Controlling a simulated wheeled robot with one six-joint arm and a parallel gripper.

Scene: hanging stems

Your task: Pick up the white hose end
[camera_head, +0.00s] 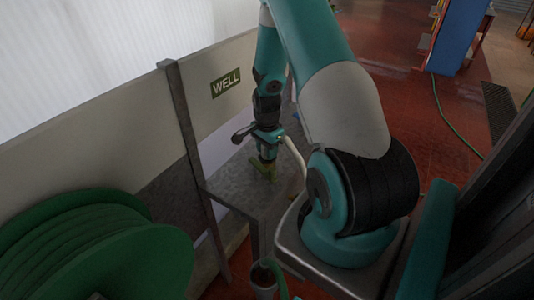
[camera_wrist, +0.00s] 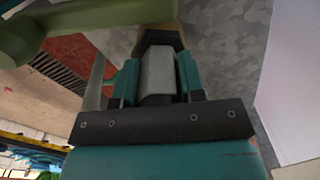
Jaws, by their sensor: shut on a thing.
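The white hose (camera_head: 294,153) curves down to the right from beside my gripper (camera_head: 267,152), above the grey table. In the wrist view, the teal fingers of my gripper (camera_wrist: 158,78) are shut on a pale grey piece (camera_wrist: 157,72), which I take for the white hose end. A dark angular collar (camera_wrist: 160,39) sits just beyond it. A pale strip left of the fingers (camera_wrist: 95,80) looks like the hose. A yellow-green fitting (camera_head: 264,169) is just below my gripper; I cannot tell whether it touches the held piece.
The grey table (camera_head: 232,184) stands against a pale panel with a green WELL sign (camera_head: 225,82). A large green hose reel (camera_head: 95,245) is at lower left. A small pot (camera_head: 263,279) stands below the table.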

